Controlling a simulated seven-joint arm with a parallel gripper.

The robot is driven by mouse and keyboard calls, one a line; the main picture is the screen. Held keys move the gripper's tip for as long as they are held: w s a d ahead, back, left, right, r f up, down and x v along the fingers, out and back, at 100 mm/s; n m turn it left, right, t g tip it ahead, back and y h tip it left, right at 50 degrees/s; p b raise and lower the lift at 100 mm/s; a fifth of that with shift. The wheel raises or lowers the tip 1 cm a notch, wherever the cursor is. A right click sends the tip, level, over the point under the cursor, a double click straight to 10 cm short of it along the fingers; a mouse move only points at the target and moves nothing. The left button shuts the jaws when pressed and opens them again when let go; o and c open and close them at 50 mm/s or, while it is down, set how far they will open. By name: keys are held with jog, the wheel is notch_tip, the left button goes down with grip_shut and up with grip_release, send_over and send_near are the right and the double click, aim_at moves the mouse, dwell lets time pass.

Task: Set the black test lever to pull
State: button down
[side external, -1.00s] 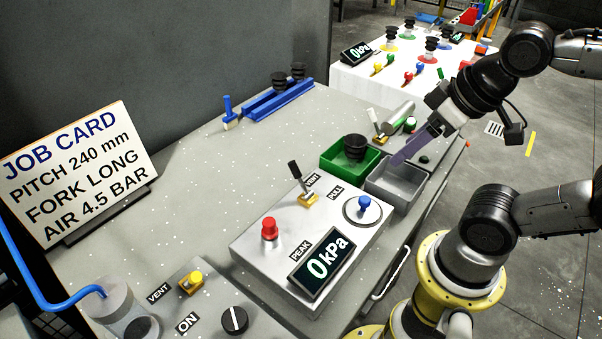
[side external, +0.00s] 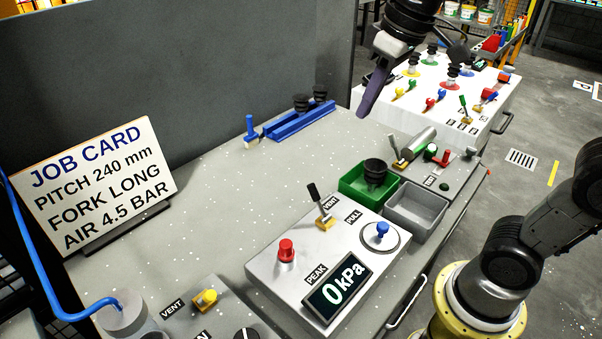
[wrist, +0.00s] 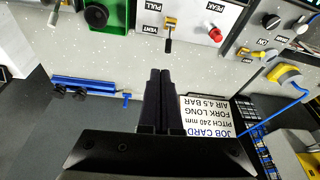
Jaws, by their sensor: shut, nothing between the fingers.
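The black test lever (side external: 315,194) stands in a yellow base on the grey test box (side external: 270,262). It leans toward the VENT label (side external: 331,203), away from the PULL label (side external: 353,216). In the wrist view the black lever (wrist: 168,45) also points to the VENT side, beyond my fingertips. My gripper (side external: 366,110) is shut and empty, high above the bench behind the green bin, well apart from the lever. Its closed fingers (wrist: 160,72) point toward the test box in the wrist view.
On the test box are a red button (side external: 286,250), a blue knob (side external: 381,231) and a display (side external: 338,289) reading 0 kPa. A green bin (side external: 352,187) with a black cup and an empty grey bin (side external: 414,226) stand beside it. The bench's middle is clear.

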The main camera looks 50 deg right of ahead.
jog(key=g, duration=0.2)
send_over(318, 201)
jog(key=w+d, duration=0.2)
jog(key=w, duration=0.2)
notch_tip(318, 201, down, 3)
jog(key=w+a+f+g, duration=0.1)
jog(key=w+a+f, duration=0.1)
jog(key=w+f, duration=0.3)
notch_tip(318, 201, down, 2)
jog(key=shift+n+g, duration=0.4)
jog(key=shift+f, duration=0.15)
jog(key=s+f, duration=0.4)
jog(key=f, duration=0.4)
jog(key=shift+f, duration=0.15)
jog(key=shift+s, duration=0.15)
jog(key=shift+s+r+t, duration=0.2)
jog(key=shift+t, duration=0.2)
